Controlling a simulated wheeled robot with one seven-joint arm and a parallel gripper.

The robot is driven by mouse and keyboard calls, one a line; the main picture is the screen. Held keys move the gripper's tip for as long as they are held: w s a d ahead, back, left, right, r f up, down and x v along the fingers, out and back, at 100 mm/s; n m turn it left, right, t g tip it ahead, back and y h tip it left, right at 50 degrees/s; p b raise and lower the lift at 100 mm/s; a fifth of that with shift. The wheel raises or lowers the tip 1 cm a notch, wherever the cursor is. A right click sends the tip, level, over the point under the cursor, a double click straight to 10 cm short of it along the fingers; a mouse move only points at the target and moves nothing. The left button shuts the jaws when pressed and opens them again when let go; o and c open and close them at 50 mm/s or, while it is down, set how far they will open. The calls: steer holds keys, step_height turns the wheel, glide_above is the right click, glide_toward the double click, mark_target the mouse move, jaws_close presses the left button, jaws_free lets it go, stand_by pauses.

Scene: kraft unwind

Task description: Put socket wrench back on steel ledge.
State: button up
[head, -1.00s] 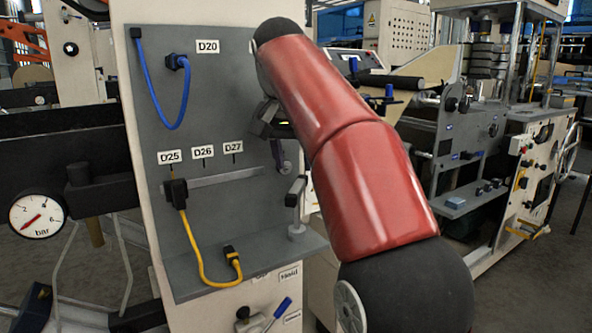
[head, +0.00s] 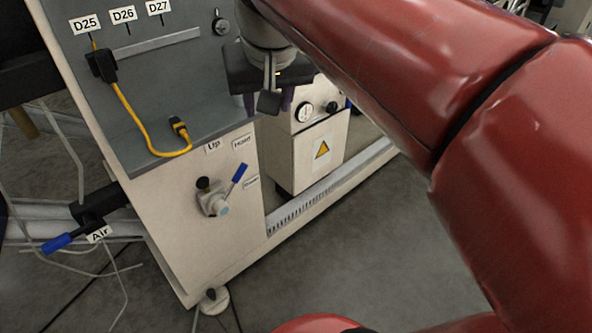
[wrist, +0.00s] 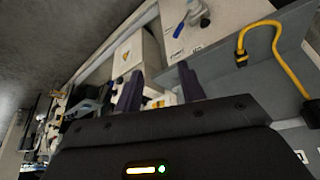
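My gripper (head: 268,101) points down beside the right end of the grey panel. Its purple fingers stand apart, with background showing between them in the wrist view (wrist: 158,88). A pale stem with a dark block (head: 268,102) at its lower end overlaps my gripper in the head view. I cannot tell whether it is the socket wrench or which part it belongs to. No socket wrench is clearly recognisable. A grey ledge (head: 215,120) runs along the panel's foot. A narrow metal strip (head: 160,43) is fixed below the labels. I cannot tell which is the steel ledge.
A yellow cable (head: 140,127) hangs from a black plug to the ledge. Below it are a blue-handled valve (head: 215,202) and another blue handle (head: 58,243). A cabinet with a gauge and warning sign (head: 305,150) stands behind my gripper. Floor at right is open.

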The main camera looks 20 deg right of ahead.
steer(key=s+f+n, duration=0.1)
steer(key=s+f, duration=1)
steer(key=f, duration=0.5)
steer(key=shift+s+n+t+y, duration=0.15)
steer(key=shift+n+t+y, duration=0.15)
steer(key=shift+y, duration=0.1)
